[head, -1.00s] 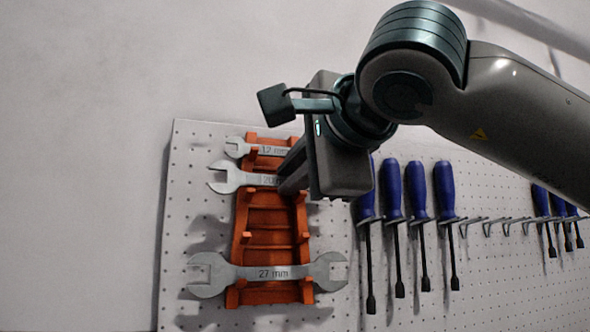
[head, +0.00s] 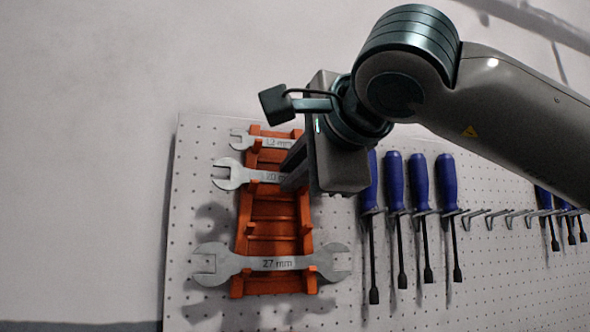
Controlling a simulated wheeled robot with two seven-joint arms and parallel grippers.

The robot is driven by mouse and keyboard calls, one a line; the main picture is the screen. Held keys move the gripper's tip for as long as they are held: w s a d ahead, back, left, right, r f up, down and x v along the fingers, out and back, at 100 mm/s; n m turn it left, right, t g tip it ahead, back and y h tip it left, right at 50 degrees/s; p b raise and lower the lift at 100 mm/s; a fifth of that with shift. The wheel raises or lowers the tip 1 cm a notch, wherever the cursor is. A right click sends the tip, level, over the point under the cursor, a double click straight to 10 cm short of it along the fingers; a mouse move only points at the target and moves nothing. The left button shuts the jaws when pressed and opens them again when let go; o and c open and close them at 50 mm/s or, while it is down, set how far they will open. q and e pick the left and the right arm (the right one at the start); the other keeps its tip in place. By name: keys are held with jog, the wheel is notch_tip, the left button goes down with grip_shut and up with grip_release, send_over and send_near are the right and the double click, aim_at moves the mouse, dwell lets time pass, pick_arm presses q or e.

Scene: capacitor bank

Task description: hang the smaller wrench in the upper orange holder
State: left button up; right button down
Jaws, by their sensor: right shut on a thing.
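An orange holder (head: 270,228) is fixed to a white pegboard and has short prongs along its sides. A 20 mm wrench (head: 232,175) lies level across its upper part, with its open left end past the holder's left side. My right gripper (head: 288,180) is shut on this wrench, in front of the holder's right side. The gripper body hides the wrench's right end, and I cannot tell whether the wrench rests on the prongs. A larger 27 mm wrench (head: 275,263) lies across the lower part. My left gripper is not in view.
A small 12 mm wrench (head: 243,139) lies across the holder's top, close above the 20 mm one. Several blue screwdrivers (head: 395,185) hang just right of my right gripper. A row of metal hooks (head: 490,217) runs farther right. The board left of the holder is bare.

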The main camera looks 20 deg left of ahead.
jog(key=shift+f, duration=0.1)
jog(key=c, duration=1.8)
grip_release()
jog(key=shift+w, duration=0.1)
jog(key=shift+o, duration=0.7)
jog(key=shift+w+a+f, duration=0.1)
jog(key=shift+w+a, duration=0.15)
jog(key=b+v, duration=0.7)
jog(key=v, duration=1)
jog(key=shift+d+b, duration=0.2)
jog(key=shift+b, duration=0.2)
jog(key=shift+s, duration=0.1)
